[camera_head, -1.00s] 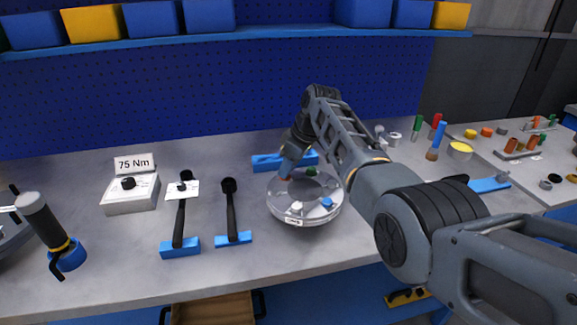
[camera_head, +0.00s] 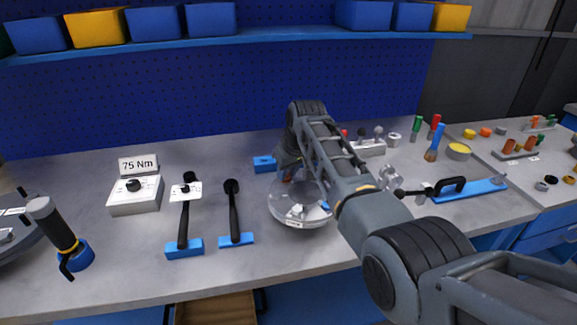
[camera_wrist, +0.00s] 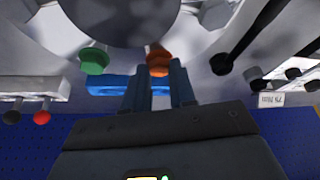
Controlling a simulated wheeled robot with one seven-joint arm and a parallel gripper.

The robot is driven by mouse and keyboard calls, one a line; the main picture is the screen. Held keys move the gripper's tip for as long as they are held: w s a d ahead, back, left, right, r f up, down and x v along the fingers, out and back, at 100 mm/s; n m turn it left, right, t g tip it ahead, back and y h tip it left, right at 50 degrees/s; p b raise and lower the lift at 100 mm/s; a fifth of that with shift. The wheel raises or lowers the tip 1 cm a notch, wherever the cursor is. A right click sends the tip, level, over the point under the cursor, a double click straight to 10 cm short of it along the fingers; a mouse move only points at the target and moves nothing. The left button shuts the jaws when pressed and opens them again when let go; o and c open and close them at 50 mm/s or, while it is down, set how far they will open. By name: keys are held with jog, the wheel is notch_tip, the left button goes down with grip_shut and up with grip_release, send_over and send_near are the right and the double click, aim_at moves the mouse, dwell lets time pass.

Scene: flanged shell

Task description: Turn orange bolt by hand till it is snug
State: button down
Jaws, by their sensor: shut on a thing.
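The round silver flanged shell (camera_head: 292,216) sits on the bench in the head view, partly covered by my arm. Its dark opening shows at the top of the wrist view (camera_wrist: 120,22). The orange bolt (camera_wrist: 158,60) stands at the shell's rim, its hex head between the tips of my gripper's two fingers (camera_wrist: 158,78). My gripper is shut on it. A green bolt (camera_wrist: 93,59) sits on the rim to its left in the wrist view. A blue bolt (camera_head: 325,206) shows on the shell in the head view. The orange bolt's seating is hidden.
Two black-handled tools in blue holders (camera_head: 184,248) (camera_head: 236,240) and a box marked 75 Nm (camera_head: 136,195) stand left. A blue rack (camera_head: 265,164) lies behind the shell. A blue tool holder (camera_head: 470,190) and several small parts lie right. The front bench is clear.

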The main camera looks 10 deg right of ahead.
jog(key=m+h, duration=0.1)
jog(key=m, duration=0.1)
jog(key=shift+a+m, duration=0.2)
jog(key=shift+m, duration=0.2)
jog(key=m+h+b, duration=0.1)
jog(key=m, duration=0.2)
jog(key=shift+a+h, duration=0.1)
jog(key=shift+h, duration=0.2)
jog(key=shift+w+a+m+h+b, duration=0.1)
jog(key=shift+m+h+b, duration=0.2)
jog(key=shift+m+b, duration=0.65)
jog(key=shift+r+m, duration=0.2)
jog(key=shift+m, duration=0.65)
jog(key=shift+w+h, duration=0.1)
jog(key=shift+h, duration=0.2)
jog(key=c, duration=1.2)
grip_release()
jog(key=shift+r, duration=0.1)
jog(key=shift+c, duration=0.2)
jog(key=o, duration=0.3)
jog(key=shift+f, duration=0.2)
jog(key=shift+b+v, duration=0.35)
jog(key=shift+v, duration=3.6)
